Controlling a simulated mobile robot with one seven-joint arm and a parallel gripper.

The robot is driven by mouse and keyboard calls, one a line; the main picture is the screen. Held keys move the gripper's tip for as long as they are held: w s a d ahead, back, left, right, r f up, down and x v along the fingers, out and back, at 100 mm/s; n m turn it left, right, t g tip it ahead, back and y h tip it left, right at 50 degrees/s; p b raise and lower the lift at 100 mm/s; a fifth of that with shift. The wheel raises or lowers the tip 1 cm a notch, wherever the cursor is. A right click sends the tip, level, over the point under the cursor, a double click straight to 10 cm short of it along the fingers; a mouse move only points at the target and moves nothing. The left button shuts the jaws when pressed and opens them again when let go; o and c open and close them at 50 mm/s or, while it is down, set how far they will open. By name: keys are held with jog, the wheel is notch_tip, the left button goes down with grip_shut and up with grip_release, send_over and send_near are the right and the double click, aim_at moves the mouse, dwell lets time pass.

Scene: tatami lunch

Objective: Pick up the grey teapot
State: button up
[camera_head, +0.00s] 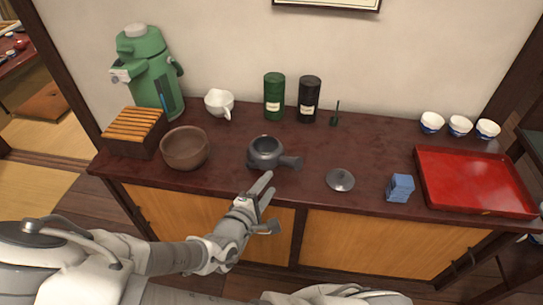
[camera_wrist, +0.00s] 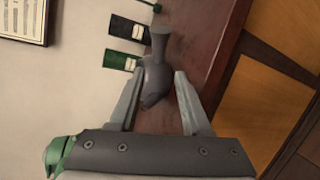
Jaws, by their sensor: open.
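The grey teapot (camera_head: 265,155) stands upright on the dark red counter, its top open and its stub handle pointing right. In the wrist view the teapot (camera_wrist: 156,78) lies ahead, between the lines of my two fingers, with its handle toward the top of the picture. My gripper (camera_head: 272,202) is open and empty, at the counter's front edge, in front of the teapot. In the wrist view the fingers (camera_wrist: 159,72) are spread; whether they touch the teapot I cannot tell. A dark grey lid (camera_head: 340,180) lies on the counter to the right.
A brown bowl (camera_head: 185,148) stands left of the teapot. Behind are a white spouted cup (camera_head: 219,102), a green canister (camera_head: 274,97) and a black canister (camera_head: 309,100). A blue box (camera_head: 400,188) and a red tray (camera_head: 475,182) are at the right.

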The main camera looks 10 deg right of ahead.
aim_at(270, 162)
jog(key=b+x, duration=0.3)
jog(key=x, duration=0.6)
jog(key=shift+w+d+f, duration=0.2)
jog(key=shift+w, duration=0.05)
jog(key=shift+r+b+x, duration=0.15)
jog(key=shift+b+x, duration=0.55)
jog(key=shift+x, duration=0.95)
jog(key=shift+r+b+x, duration=0.1)
jog(key=shift+b+x, duration=0.55)
jog(key=shift+x, duration=0.95)
jog(key=shift+w, duration=0.1)
grip_shut()
